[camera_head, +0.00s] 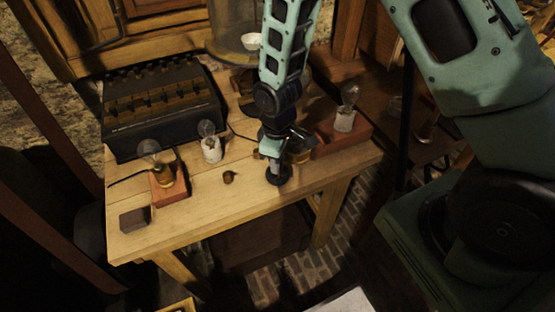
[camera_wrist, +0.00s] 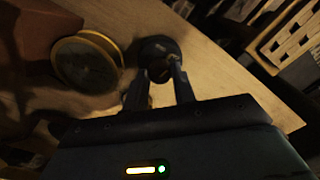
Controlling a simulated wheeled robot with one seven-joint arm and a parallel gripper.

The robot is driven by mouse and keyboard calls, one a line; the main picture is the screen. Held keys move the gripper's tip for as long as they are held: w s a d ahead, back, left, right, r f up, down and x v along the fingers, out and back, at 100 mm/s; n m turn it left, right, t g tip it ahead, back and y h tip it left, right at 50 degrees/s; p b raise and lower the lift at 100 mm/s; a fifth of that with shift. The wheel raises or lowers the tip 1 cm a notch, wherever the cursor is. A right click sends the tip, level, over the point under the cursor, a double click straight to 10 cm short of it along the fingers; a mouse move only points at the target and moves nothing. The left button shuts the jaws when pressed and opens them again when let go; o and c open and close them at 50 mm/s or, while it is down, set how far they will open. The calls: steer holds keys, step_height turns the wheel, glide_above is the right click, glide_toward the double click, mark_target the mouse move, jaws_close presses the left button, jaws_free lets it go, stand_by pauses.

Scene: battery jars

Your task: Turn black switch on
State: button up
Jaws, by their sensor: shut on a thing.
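The black switch (camera_head: 279,176) is a small dark round piece on the table's front part in the head view. In the wrist view its round black base (camera_wrist: 157,46) lies right at the fingertips. My gripper (camera_head: 274,160) reaches down from above onto it. In the wrist view the two dark fingers of my gripper (camera_wrist: 160,78) are close together and shut on the switch's upper part, which they partly hide. I cannot tell which way its lever or knob is turned.
A small brass switch (camera_head: 229,177) sits to the left. Bulbs stand on a red block (camera_head: 170,187), a white holder (camera_head: 212,150) and a larger red block (camera_head: 340,138). A brass-rimmed round part (camera_wrist: 88,62) is close beside my fingers. A dark battery box (camera_head: 160,112) stands behind.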

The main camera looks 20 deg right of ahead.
steer(key=m, duration=0.6)
steer(key=shift+m, duration=0.3)
stand_by(0.4)
steer(key=o, duration=1)
step_height(320, 180, up, 18)
steer(key=shift+f+b, duration=0.2)
steer(key=shift+b, duration=0.25)
